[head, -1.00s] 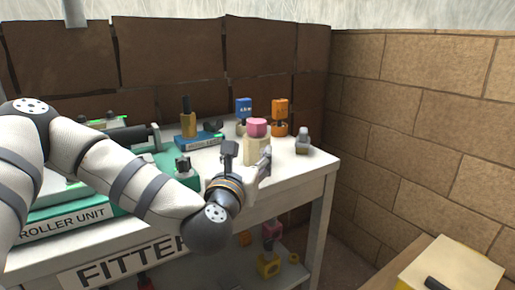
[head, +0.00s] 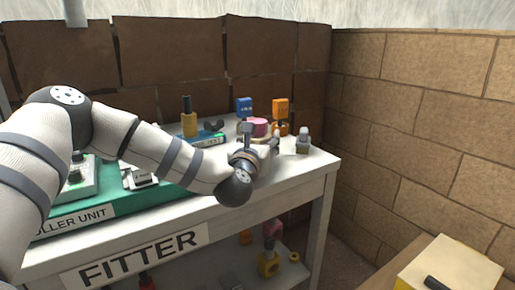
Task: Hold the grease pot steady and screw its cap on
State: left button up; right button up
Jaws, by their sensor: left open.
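A pink cap (head: 259,127) shows at the top of the grease pot, near the right end of the white bench. The pot's cream body is mostly hidden by my gripper, and I cannot tell whether the cap is threaded. My left gripper (head: 262,139) is at the pot, with its open fingers on either side of the body, just below the cap. I cannot tell whether the fingers touch the pot. My right gripper is not in the head view.
A blue-topped item (head: 244,106) and an orange-topped item (head: 280,108) stand close behind the pot. A grey-capped item (head: 303,141) stands right of it. The bench's right corner (head: 325,161) is clear.

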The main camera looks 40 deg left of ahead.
pick_arm(q)
jog(key=shift+w+a, duration=0.1)
jog(key=shift+w, duration=0.2)
jog(key=shift+c, duration=0.5)
jog(key=c, duration=1)
